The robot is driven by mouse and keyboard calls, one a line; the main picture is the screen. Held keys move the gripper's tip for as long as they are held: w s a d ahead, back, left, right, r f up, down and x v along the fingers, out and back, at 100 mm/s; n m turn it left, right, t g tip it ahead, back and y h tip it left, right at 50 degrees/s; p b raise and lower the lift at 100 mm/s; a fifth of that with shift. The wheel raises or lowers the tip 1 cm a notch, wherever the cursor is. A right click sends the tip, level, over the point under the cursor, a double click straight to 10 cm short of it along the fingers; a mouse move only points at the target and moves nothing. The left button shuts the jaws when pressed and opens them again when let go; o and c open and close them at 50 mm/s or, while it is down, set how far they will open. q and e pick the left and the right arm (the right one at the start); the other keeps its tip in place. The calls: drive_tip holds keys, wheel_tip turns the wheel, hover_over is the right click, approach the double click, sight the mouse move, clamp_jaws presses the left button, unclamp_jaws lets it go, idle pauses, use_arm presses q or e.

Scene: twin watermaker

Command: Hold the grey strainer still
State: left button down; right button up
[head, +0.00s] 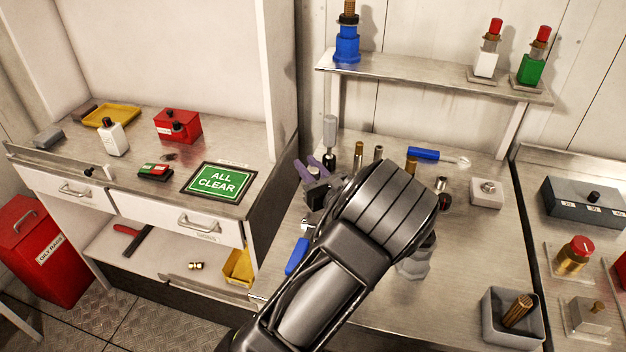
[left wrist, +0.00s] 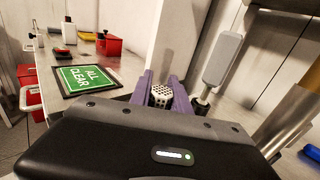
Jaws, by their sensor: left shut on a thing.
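The grey strainer (left wrist: 162,94), a pale grey piece with a grid of dark holes, sits between the two purple fingers of my left gripper (left wrist: 164,87). The gripper is shut on it. In the head view my left gripper (head: 314,166) is over the left part of the metal workbench, and only a small pale bit of the strainer (head: 314,171) shows between the fingers. My wrist and forearm hide what lies below. I cannot tell whether the strainer touches anything underneath. My right gripper is not in view.
A grey-handled upright tool (head: 330,132) stands close behind the gripper. Several metal and brass cylinders stand to its right, near a blue-handled tool (head: 423,153). A grey bin (head: 490,330) is at the front right. The ALL CLEAR sign (head: 217,181) lies on the left counter.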

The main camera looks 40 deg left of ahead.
use_arm(q)
drive_tip(key=shift+r, duration=0.15)
wheel_tip(320, 180, up, 10)
idle(0.4)
idle(0.4)
drive_tip(key=c, duration=1.8)
unclamp_jaws()
clamp_jaws()
